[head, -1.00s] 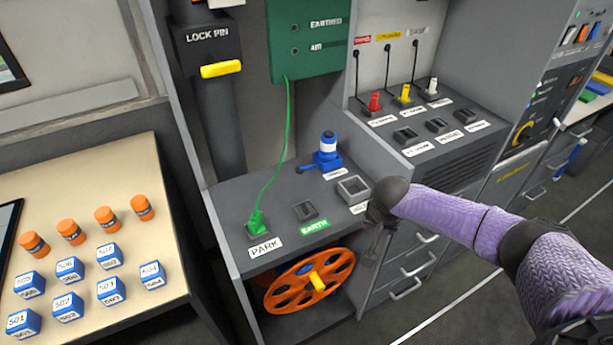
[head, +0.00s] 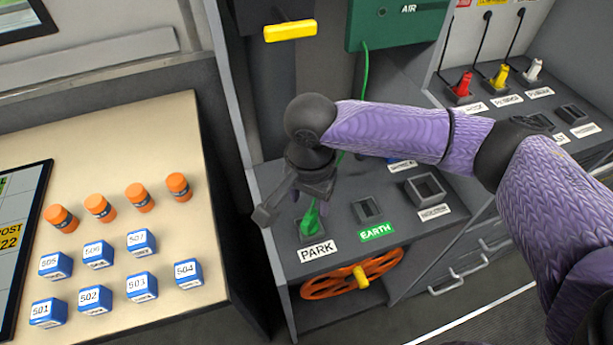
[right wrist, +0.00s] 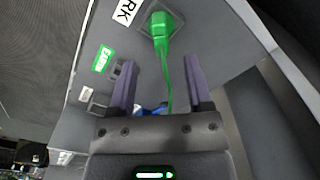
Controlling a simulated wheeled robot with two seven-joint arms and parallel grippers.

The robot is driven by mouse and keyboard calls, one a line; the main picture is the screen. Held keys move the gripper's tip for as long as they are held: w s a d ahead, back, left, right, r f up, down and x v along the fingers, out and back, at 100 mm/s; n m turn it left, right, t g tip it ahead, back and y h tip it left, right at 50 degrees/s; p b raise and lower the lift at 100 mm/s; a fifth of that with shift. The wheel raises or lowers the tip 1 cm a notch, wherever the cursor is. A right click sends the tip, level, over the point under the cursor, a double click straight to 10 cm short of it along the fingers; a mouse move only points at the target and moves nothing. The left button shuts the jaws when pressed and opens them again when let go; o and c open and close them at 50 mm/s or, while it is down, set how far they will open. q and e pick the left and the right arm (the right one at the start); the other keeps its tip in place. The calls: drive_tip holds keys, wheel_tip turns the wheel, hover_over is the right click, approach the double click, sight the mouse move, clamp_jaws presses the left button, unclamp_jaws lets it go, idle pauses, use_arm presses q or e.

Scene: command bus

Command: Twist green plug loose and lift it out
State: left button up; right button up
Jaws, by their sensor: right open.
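The green plug (head: 311,221) sits in the socket marked PARK, with its green cord running up to the green box (head: 398,22). In the right wrist view the plug (right wrist: 161,27) shows just beyond the fingertips, roughly between their lines, and the cord (right wrist: 168,85) runs back between the fingers. My right gripper (head: 295,211) is open above the plug and partly hides the PARK socket (head: 297,228) in the head view. It also shows in the right wrist view (right wrist: 159,75), with nothing held between its fingers. My left gripper is not in view.
An empty EARTH socket (head: 368,209) lies right of the plug. An orange reel (head: 335,282) is below the counter. Red (head: 463,84), yellow (head: 501,75) and white plugs (head: 533,69) stand at the right. Left, a table (head: 120,200) carries orange cylinders and blue blocks.

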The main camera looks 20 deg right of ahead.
sight(309, 215)
wheel_tip(309, 215, down, 5)
drive_tip(key=shift+f+b, duration=0.2)
drive_tip(key=shift+b, duration=0.85)
drive_tip(key=shift+f, duration=0.2)
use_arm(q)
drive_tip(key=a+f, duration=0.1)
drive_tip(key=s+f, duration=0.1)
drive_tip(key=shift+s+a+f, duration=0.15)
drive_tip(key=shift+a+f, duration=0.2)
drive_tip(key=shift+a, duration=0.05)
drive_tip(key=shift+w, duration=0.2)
use_arm(e)
clamp_jaws()
